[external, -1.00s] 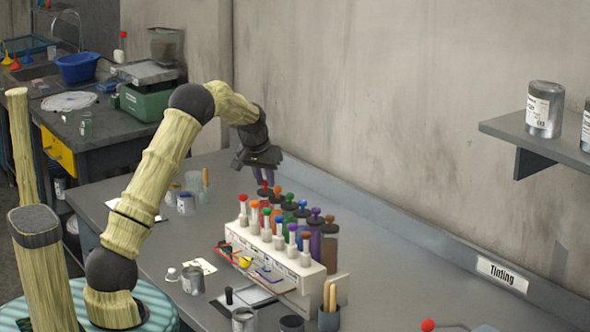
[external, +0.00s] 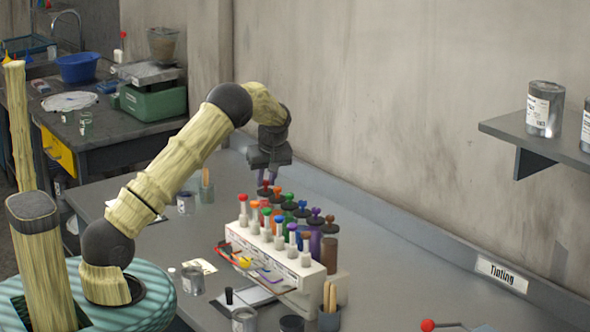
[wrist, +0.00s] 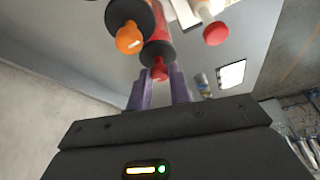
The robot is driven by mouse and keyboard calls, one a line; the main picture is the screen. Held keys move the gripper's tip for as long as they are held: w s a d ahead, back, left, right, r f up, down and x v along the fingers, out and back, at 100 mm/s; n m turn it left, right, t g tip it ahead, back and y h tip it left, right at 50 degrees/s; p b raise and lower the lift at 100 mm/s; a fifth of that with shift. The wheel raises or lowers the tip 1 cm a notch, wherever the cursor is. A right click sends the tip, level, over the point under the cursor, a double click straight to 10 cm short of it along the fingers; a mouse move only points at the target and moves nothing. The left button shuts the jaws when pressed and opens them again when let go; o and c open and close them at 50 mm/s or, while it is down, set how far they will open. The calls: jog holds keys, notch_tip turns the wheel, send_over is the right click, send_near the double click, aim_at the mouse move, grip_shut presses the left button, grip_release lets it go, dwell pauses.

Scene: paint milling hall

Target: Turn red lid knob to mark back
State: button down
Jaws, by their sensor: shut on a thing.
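The red lid knob (wrist: 159,72) sits on the black lid (wrist: 156,52) of a red canister (wrist: 157,24) in the wrist view. My gripper (wrist: 159,86) is shut on this knob, with one purple finger on each side of it. In the external view my gripper (external: 267,182) points down at the far left end of the back row of canisters, and the knob is mostly hidden by the fingers. The mark on the red knob cannot be made out.
An orange knob (wrist: 128,38) with a pale mark stands close beside the red one. The white rack (external: 275,258) holds a front row of colour-topped tubes. Spatulas in a cup (external: 329,318) stand at its near end. The wall runs behind the bench.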

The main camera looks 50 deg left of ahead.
dwell(0.3)
jog(key=c, duration=1.3)
grip_release()
jog(key=b+v, duration=0.3)
jog(key=v, duration=1.4)
jog(key=shift+r, duration=0.2)
